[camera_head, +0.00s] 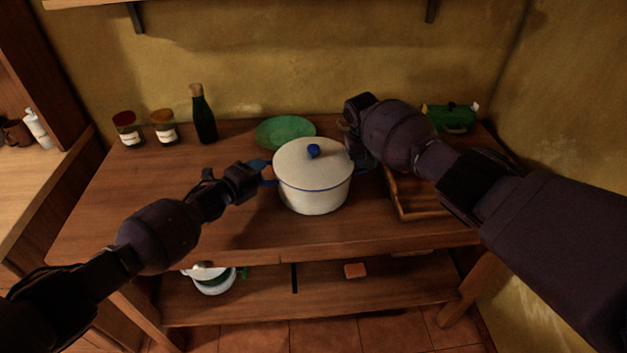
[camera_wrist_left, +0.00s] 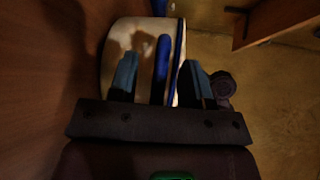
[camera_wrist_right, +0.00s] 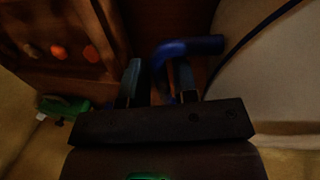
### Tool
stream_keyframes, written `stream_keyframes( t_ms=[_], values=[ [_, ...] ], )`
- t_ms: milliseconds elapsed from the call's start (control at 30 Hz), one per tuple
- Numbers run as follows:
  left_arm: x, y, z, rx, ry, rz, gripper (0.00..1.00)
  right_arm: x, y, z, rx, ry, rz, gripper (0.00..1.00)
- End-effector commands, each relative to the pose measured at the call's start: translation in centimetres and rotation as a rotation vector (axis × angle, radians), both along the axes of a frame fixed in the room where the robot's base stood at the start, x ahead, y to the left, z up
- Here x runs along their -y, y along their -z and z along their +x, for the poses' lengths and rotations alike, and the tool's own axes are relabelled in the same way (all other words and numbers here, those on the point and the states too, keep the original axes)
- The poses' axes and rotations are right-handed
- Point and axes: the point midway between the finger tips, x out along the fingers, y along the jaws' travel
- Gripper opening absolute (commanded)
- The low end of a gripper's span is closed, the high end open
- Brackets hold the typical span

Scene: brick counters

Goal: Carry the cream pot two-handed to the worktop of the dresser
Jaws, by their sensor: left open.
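The cream pot (camera_head: 312,190) has a cream lid with a blue knob, a blue rim and blue side handles. It stands upright on a wooden worktop (camera_head: 240,225). My left gripper (camera_head: 258,172) is open at the pot's left side. In the left wrist view, its blue fingers stand apart with the blue handle (camera_wrist_left: 162,65) between them. My right gripper (camera_head: 358,150) is at the pot's right side, partly hidden behind its own wrist. In the right wrist view, its fingers are apart, with the other blue handle (camera_wrist_right: 190,46) reaching between them. I cannot tell whether this worktop is the dresser's.
A green plate (camera_head: 285,131) lies behind the pot. A dark bottle (camera_head: 203,118) and two jars (camera_head: 164,128) stand back left. A wooden tray (camera_head: 415,205) is close on the right, with a green object (camera_head: 450,117) behind it. The front left of the worktop is clear.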

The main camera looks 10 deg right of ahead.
Motion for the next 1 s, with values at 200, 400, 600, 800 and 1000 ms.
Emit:
stream_keyframes(
  t_ms=[200,400,600,800,1000],
  values=[
    [0.52,0.11,0.52,-0.001,0.000,-0.001,0.44,0.11,0.74,-0.01,0.001,0.000,0.000,0.27],
    [0.54,0.11,0.55,0.000,0.000,0.000,0.44,0.12,0.78,0.00,0.001,0.000,0.000,0.27],
    [0.53,0.11,0.55,0.000,0.000,0.000,0.28,0.13,0.76,0.01,0.001,0.000,-0.001,0.10],
    [0.53,0.11,0.54,0.000,0.000,0.000,0.00,0.13,0.76,0.01,0.001,0.000,-0.001,0.00],
    [0.52,0.11,0.53,0.000,0.000,0.000,0.00,0.14,0.75,0.01,0.001,0.000,-0.001,0.00]
  ],
)
